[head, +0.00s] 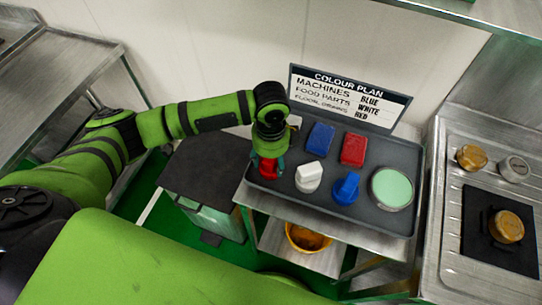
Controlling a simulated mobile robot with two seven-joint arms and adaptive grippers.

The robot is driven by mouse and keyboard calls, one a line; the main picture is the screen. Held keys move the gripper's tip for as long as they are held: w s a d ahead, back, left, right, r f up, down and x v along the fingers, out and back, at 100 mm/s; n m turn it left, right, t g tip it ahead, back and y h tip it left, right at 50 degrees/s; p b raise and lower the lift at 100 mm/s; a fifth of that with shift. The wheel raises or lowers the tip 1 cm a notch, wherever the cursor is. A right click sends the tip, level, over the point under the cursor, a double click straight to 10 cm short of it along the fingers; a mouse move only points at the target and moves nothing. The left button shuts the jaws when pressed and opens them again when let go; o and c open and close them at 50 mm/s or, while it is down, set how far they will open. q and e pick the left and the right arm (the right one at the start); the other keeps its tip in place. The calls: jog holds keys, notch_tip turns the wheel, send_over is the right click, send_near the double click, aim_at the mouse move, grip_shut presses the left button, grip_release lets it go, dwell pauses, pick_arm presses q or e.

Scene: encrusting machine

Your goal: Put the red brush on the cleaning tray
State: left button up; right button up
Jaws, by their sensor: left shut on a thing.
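My left gripper (268,158) points down over the left end of the dark grey tray (300,206). It is shut on the red brush (268,172), which shows just below the fingers. I cannot tell whether the red brush touches the tray. The gripper hides the upper part of the brush. A white brush (308,178) and a blue brush (346,188) stand on the tray to its right. My right gripper is not in view.
A blue block (320,137), a red block (353,149) and a pale green round dish (392,188) also occupy the tray. A colour plan sign (348,95) stands behind. A yellow bucket (307,238) sits below. A metal machine (450,240) is at right.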

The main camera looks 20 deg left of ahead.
pick_arm(q)
jog(key=shift+f, duration=0.1)
jog(key=o, duration=1.3)
notch_tip(320, 180, up, 11)
jog(key=shift+b, duration=1.25)
jog(key=shift+r, duration=0.7)
